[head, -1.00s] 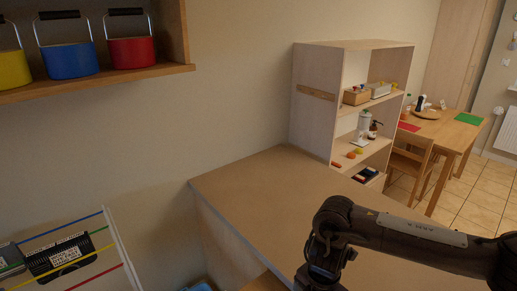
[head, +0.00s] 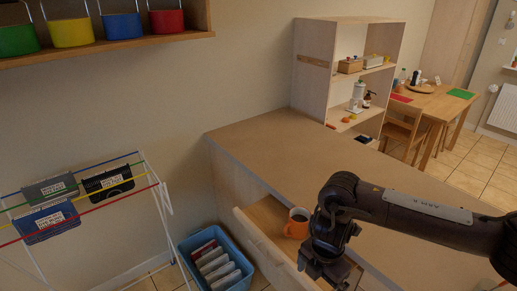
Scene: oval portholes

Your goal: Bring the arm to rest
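My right arm comes in from the right over the light wooden counter (head: 290,125). Its gripper (head: 325,275) points down near the counter's front edge, at the bottom of the head view. The fingertips are too dark and partly cut off to tell whether they are open or shut. My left arm and gripper are not in view.
A drying rack (head: 100,185) with hanging cloths stands at the left. A blue bin (head: 232,262) of folded items is on the floor. A shelf (head: 90,44) holds coloured buckets.

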